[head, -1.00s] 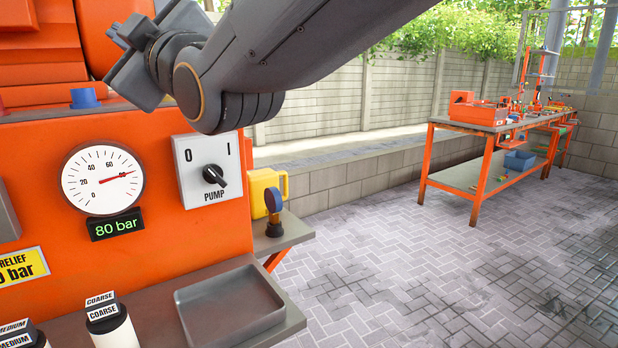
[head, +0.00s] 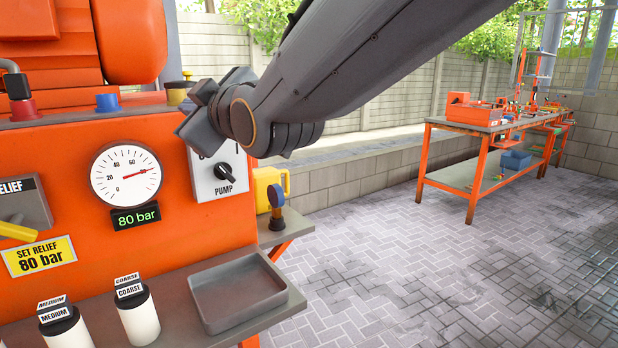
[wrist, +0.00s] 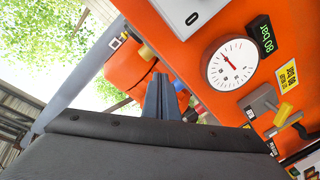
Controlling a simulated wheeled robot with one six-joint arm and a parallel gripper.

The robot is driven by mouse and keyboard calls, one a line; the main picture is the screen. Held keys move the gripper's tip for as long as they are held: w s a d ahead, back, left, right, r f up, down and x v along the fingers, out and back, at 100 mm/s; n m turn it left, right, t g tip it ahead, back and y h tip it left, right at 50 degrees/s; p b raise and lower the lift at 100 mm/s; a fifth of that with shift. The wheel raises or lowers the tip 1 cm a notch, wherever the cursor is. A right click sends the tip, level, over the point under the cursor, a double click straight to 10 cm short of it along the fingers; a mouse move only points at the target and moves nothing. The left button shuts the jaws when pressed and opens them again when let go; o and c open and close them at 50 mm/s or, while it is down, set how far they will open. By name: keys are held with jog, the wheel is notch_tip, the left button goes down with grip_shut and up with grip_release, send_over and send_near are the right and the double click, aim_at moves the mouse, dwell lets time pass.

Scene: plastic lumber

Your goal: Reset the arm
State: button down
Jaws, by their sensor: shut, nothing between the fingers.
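My gripper shows in the wrist view (wrist: 162,98) with its dark fingers together and nothing between them. In the head view my arm comes in from the top right, and its dark wrist end hangs in front of the orange machine (head: 60,150). That wrist end covers the upper part of the white pump switch plate (head: 205,188); the black knob (head: 225,173) shows below it. The round pressure gauge (head: 126,174) and the green display (head: 136,216), reading 80 bar, are to the left. The gauge also shows in the wrist view (wrist: 230,62).
A grey tray (head: 238,322) and white filter cylinders (head: 138,318) stand on the machine's front shelf. An orange workbench (head: 455,180) is farther right. Paved floor between is clear.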

jog(key=d+f+m+g+h+p, duration=0.45)
jog(key=d+f+m+h, duration=0.45)
jog(key=d+f, duration=1.3)
jog(key=s+d+f+m+g+h+p, duration=0.1)
jog(key=s+d+f+m+g, duration=0.2)
jog(key=s+d, duration=0.5)
jog(key=s+d+f+m+g+h+p, duration=0.1)
jog(key=s+d+f+m+g, duration=0.3)
jog(key=s+d, duration=0.5)
jog(key=shift+s+f+g+h+p, duration=0.2)
jog(key=shift+f+g+h+p, duration=0.15)
jog(key=shift+g+p, duration=0.35)
